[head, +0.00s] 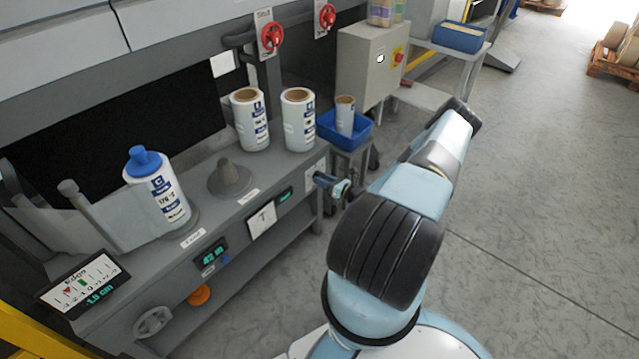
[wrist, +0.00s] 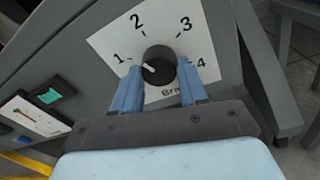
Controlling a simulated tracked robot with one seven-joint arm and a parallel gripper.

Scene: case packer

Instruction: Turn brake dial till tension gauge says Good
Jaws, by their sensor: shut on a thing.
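The brake dial (wrist: 158,65) is a dark round knob on a white plate marked 1 to 4, its "Bra…" label partly hidden by a finger. Its white pointer line aims left, near the 1. My gripper (wrist: 160,85) is shut on the dial, one finger on each side. In the head view my gripper (head: 326,182) is at the right end of the machine's front, where the dial is hidden. A white gauge card (head: 262,220) sits on the front face left of it; it may be the tension gauge, but its wording and needle are too small to read.
White film rolls (head: 250,120) stand on top. A blue bin (head: 343,132) is behind my gripper.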

